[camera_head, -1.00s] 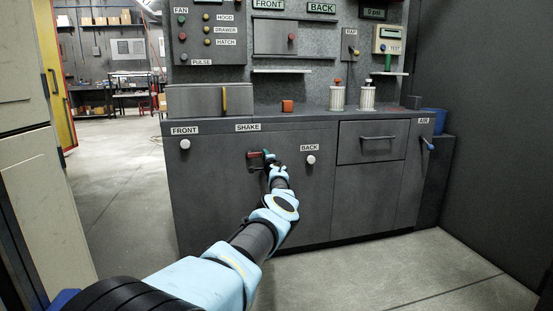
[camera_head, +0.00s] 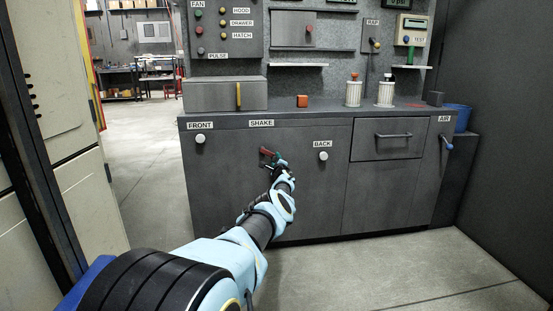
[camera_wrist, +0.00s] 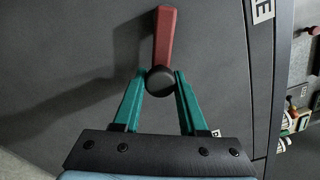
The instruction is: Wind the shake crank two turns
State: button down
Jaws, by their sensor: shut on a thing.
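The shake crank (camera_head: 267,153) is on the dark front panel below the SHAKE label (camera_head: 261,123). It has a red arm and a round black knob. In the head view the red arm slants down to the right toward my gripper (camera_head: 280,164). In the wrist view the red crank arm (camera_wrist: 166,35) runs up from the black knob (camera_wrist: 160,81). My gripper's two teal fingers (camera_wrist: 160,84) are shut on the knob, one on each side. The crank's hub is hard to make out in the head view.
White knobs marked FRONT (camera_head: 200,139) and BACK (camera_head: 323,156) flank the crank on the panel. A drawer handle (camera_head: 393,135) and the blue AIR lever (camera_head: 447,143) are farther right. The floor (camera_head: 390,265) before the cabinet is clear.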

jog(key=shift+f, duration=0.15)
jog(key=shift+c, duration=2.4)
grip_release()
